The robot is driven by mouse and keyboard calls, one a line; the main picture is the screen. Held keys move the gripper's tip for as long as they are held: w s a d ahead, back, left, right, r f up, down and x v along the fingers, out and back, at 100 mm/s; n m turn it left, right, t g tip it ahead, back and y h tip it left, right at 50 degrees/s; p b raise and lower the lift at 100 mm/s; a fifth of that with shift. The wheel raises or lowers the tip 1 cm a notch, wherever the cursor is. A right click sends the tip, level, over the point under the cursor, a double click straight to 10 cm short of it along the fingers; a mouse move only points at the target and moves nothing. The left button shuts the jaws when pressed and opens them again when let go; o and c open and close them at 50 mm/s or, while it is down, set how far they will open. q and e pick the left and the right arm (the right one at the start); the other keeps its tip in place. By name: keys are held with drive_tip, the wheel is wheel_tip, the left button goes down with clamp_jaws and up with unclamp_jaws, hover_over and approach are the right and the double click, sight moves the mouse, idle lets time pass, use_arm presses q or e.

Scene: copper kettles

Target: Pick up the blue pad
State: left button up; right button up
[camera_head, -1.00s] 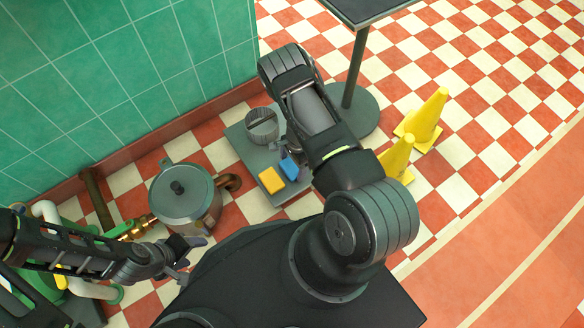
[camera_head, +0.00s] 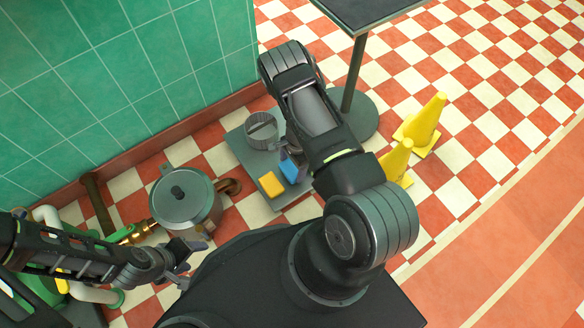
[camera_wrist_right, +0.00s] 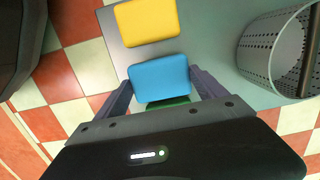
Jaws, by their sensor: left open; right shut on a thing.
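The blue pad (camera_head: 289,171) is a small rounded block. It also shows in the right wrist view (camera_wrist_right: 160,77), between the two fingers of my right gripper (camera_wrist_right: 160,88), which is shut on it. In the head view the right gripper (camera_head: 287,156) is partly hidden by its own arm. I cannot tell whether the pad touches the grey tray (camera_head: 240,147). A green piece (camera_wrist_right: 168,103) shows just below the pad in the wrist view, mostly hidden by the gripper. My left gripper (camera_head: 188,262) is open and empty, near the kettle at lower left.
A yellow pad (camera_head: 271,185) lies on the tray beside the blue one, and a perforated metal cylinder (camera_head: 262,128) stands behind. A lidded kettle (camera_head: 185,199) is left of the tray. A dark table's post (camera_head: 354,75) and yellow cones (camera_head: 420,126) stand to the right.

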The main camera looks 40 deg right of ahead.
sight(292, 168)
wheel_tip(292, 168, up, 8)
drive_tip(key=shift+f+p, duration=0.15)
drive_tip(key=shift+p, duration=0.95)
drive_tip(key=o, duration=0.8)
drive_tip(key=c, duration=0.6)
drive_tip(key=w+a+r+n+g, duration=0.1)
drive_tip(key=w+a+r+n, duration=0.45)
drive_tip(key=r, duration=0.45)
drive_tip(key=w+a+r+n, duration=0.4)
drive_tip(key=a+r+n, duration=0.2)
drive_tip(key=r, duration=0.4)
drive_tip(key=shift+c, duration=0.2)
drive_tip(key=s+r+n+h, duration=0.1)
drive_tip(key=r+n, duration=0.5)
drive_tip(key=r, duration=0.5)
drive_tip(key=s+r+n+h, duration=0.1)
drive_tip(key=r+n, duration=0.5)
drive_tip(key=r, duration=0.6)
drive_tip(key=shift+s+a+r, duration=0.3)
drive_tip(key=shift+s+a, duration=0.15)
drive_tip(key=shift+s, duration=0.35)
